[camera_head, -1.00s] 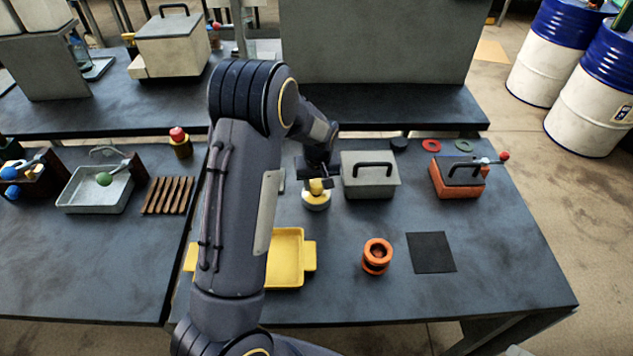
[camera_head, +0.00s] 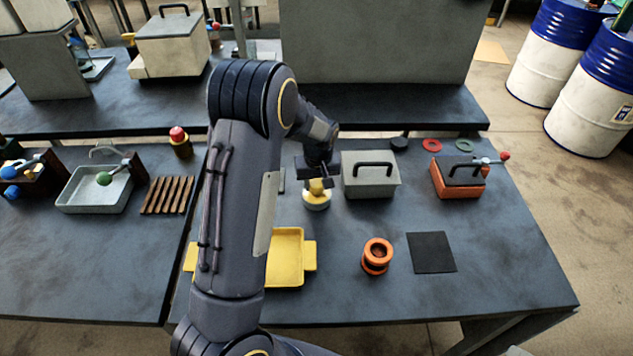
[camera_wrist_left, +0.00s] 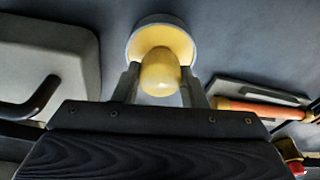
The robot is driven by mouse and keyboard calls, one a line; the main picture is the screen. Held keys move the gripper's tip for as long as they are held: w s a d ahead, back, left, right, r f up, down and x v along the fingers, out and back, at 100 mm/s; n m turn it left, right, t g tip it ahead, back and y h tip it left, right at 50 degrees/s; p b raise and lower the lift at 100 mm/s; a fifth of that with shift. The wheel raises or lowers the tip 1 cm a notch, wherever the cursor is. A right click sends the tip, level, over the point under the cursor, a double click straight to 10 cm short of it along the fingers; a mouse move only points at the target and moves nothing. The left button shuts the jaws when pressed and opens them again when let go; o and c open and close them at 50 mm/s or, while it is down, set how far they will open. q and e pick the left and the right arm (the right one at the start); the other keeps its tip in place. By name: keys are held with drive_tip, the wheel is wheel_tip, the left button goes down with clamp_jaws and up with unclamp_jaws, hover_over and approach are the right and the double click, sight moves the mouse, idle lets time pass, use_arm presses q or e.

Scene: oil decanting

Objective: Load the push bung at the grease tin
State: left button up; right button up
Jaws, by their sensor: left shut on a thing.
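My left gripper (camera_head: 320,182) reaches down at the middle of the table and is shut on the yellow push bung (camera_head: 316,189). In the left wrist view the rounded bung (camera_wrist_left: 161,74) sits between the two fingers. A small round pale-rimmed tin, which I take as the grease tin (camera_head: 317,204), stands directly under the bung. In the left wrist view its pale rim and yellow inside (camera_wrist_left: 160,27) show around and behind the bung. The bung hides much of the tin, and I cannot tell how deep it sits. My right gripper is not in view.
A grey lidded box (camera_head: 370,178) stands close right of the tin. A yellow tray (camera_head: 289,262) lies in front, partly behind my arm. An orange ring-shaped piece (camera_head: 376,256), a black mat (camera_head: 431,252) and an orange box (camera_head: 457,180) are to the right. The right front tabletop is clear.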

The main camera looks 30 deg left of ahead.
sight(317, 182)
use_arm(q)
drive_tip(key=shift+r+p, duration=2.25)
drive_tip(key=shift+r, duration=1.25)
drive_tip(key=shift+f, duration=0.1)
